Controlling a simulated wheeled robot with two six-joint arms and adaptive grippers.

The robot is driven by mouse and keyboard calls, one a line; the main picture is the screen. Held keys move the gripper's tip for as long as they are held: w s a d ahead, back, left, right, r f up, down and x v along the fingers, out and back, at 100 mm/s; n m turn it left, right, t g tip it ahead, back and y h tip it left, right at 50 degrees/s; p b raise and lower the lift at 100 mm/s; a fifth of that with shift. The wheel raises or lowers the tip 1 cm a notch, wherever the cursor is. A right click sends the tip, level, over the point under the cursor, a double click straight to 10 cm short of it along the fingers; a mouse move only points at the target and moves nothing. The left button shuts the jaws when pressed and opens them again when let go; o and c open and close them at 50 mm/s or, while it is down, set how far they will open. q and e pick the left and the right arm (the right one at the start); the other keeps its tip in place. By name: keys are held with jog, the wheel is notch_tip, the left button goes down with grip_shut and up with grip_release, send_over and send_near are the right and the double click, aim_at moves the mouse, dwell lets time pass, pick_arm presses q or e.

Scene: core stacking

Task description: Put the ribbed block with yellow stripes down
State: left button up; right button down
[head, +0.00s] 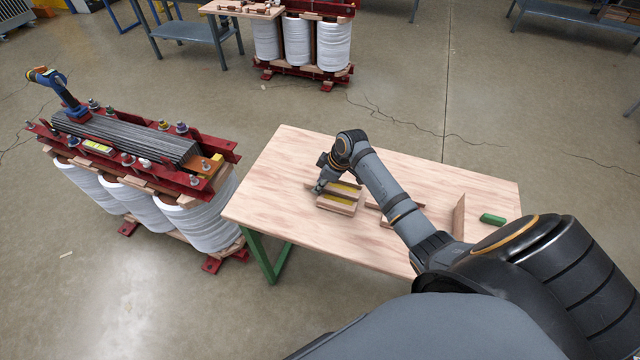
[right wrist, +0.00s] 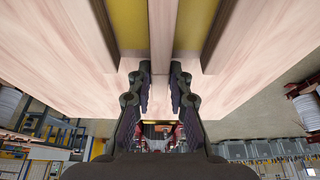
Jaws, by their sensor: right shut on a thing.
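The ribbed block with yellow stripes (head: 338,204) is at the left part of the wooden table (head: 285,160), low over or on its top. In the head view I cannot tell whether its underside touches the wood. My right gripper (head: 319,187) is at the block's left end, partly hidden by its own wrist. In the right wrist view the fingers (right wrist: 160,84) are shut on the middle pale rib of the block (right wrist: 162,35), with a yellow stripe on each side. My left gripper is in neither view.
Wooden pieces (head: 459,217) and a green object (head: 492,219) lie on the right half of the table. A transformer with white coils and a grey laminated core (head: 125,137) stands to the left. The table's left end is clear.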

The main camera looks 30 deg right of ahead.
aim_at(334, 189)
jog(key=shift+f, duration=0.2)
jog(key=c, duration=1.3)
grip_release()
jog(key=shift+o, duration=0.2)
jog(key=v, duration=1.2)
